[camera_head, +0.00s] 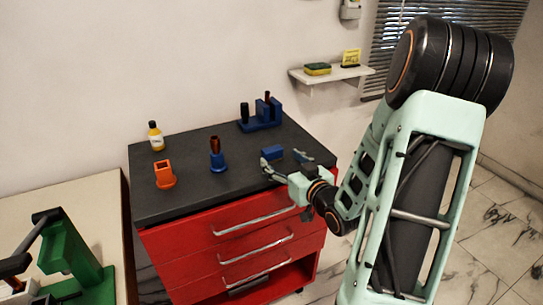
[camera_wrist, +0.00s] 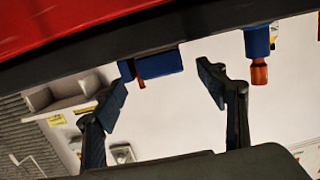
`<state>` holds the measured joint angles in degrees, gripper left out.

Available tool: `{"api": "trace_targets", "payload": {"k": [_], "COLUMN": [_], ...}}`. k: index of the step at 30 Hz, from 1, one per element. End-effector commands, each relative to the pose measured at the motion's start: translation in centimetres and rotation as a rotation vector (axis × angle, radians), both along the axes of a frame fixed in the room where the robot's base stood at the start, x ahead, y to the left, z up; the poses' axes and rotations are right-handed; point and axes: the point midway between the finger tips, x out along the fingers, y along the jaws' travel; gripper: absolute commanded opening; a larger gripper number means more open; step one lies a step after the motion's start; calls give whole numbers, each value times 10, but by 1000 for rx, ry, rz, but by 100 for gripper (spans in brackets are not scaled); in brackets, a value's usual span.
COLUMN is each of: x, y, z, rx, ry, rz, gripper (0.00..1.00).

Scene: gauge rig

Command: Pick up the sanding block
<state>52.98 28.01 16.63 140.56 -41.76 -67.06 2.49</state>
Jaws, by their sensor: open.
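A small blue block, which looks like the sanding block (camera_head: 272,153), lies on the dark top of the red cabinet, near its right front part. My gripper (camera_head: 285,159) is open and empty, low over the front edge of the top, with its fingers spread toward the block. No contact with the block is visible.
On the cabinet top (camera_head: 200,200) stand an orange holder (camera_head: 165,176), a blue holder with a brown-handled piece (camera_head: 217,160), a yellow bottle (camera_head: 156,138) and a blue rack (camera_head: 260,122). A wall shelf (camera_head: 335,76) hangs behind. A green device (camera_head: 75,255) stands left.

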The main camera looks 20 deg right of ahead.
Motion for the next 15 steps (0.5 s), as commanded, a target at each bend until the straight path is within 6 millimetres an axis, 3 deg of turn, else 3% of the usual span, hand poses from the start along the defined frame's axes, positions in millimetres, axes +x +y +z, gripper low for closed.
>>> {"api": "trace_targets", "payload": {"k": [15], "x": [58], "y": [4], "z": [-7], "rx": [-1], "ry": [1], "rz": [0], "gripper": [66]}}
